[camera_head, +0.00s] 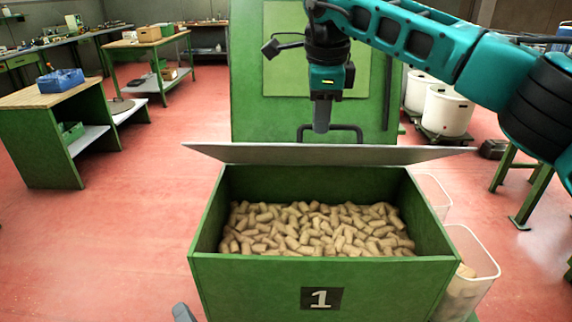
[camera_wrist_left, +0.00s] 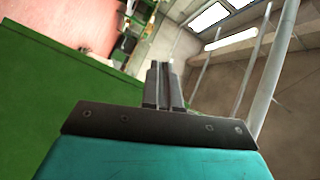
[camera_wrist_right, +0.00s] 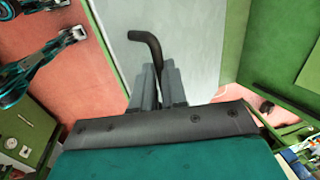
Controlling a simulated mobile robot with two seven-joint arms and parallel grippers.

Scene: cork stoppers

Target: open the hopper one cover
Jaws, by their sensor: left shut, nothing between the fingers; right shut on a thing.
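The hopper one (camera_head: 322,299) is a green box marked 1, filled with cork stoppers (camera_head: 315,230). Its grey cover (camera_head: 250,153) stands raised and tilted above the back edge, and the corks are exposed. The cover's dark bar handle (camera_head: 355,128) is on its far side. My right gripper (camera_head: 321,128) is shut on the handle. In the right wrist view the handle's bent end (camera_wrist_right: 147,38) sticks out past the fingers, in front of the pale cover (camera_wrist_right: 190,40). My left gripper (camera_head: 183,312) shows only its tip, at the hopper's lower left. In the left wrist view its fingers (camera_wrist_left: 163,85) are shut and empty.
A green machine panel (camera_head: 245,80) stands behind the hopper. Clear plastic bins (camera_head: 475,255) are at its right side. White drums (camera_head: 447,108) are at the back right. Green workbenches (camera_head: 45,130) stand at the left. The red floor left of the hopper is clear.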

